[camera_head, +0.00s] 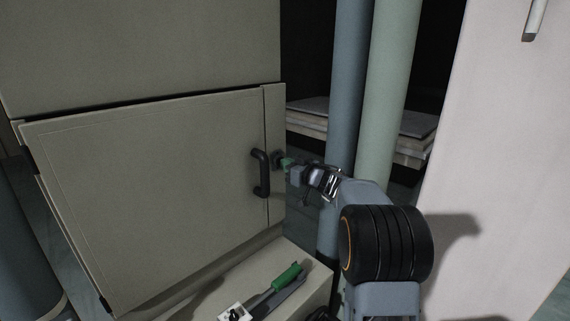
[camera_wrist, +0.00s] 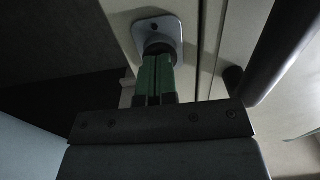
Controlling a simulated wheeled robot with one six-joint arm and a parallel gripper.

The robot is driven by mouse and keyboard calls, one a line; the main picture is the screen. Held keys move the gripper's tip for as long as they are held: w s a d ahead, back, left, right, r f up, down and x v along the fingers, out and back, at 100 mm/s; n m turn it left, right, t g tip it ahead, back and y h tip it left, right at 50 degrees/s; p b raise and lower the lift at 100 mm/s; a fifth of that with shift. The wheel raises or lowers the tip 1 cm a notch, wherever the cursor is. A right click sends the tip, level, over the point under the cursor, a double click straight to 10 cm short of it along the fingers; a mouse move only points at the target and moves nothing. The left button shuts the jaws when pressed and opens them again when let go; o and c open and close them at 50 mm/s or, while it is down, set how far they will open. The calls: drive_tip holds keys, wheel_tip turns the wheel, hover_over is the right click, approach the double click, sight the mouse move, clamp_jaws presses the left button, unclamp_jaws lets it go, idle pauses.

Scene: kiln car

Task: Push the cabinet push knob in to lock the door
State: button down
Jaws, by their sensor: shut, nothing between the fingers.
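The cabinet door (camera_head: 150,190) is beige and looks closed against its frame, with a black bar handle (camera_head: 261,173) near its right edge. The push knob (camera_head: 277,158) is small and dark and sits right of the handle. In the wrist view the knob (camera_wrist: 159,47) is a dark round piece on a grey square plate (camera_wrist: 172,27). My gripper (camera_head: 287,163) is shut, its green fingertips in front of the knob. In the wrist view the fingertips (camera_wrist: 158,62) overlap the knob's lower part; I cannot tell whether they touch it. The fingers hide part of the knob.
Blue and green pipes (camera_head: 392,90) stand upright behind my arm. A ledge (camera_head: 312,290) below the door holds a green-handled tool (camera_head: 287,277) and a white switch box (camera_head: 233,312). The black handle (camera_wrist: 275,50) is close on the right in the wrist view. A pale wall (camera_head: 490,150) stands at right.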

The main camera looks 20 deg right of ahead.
idle(0.4)
drive_tip(key=shift+v, duration=2.5)
drive_tip(key=shift+s, duration=0.1)
drive_tip(key=b+v, duration=0.1)
drive_tip(key=v, duration=1.2)
drive_tip(key=shift+s+b, duration=0.3)
drive_tip(key=shift+b, duration=0.1)
drive_tip(key=shift+w+r, duration=0.1)
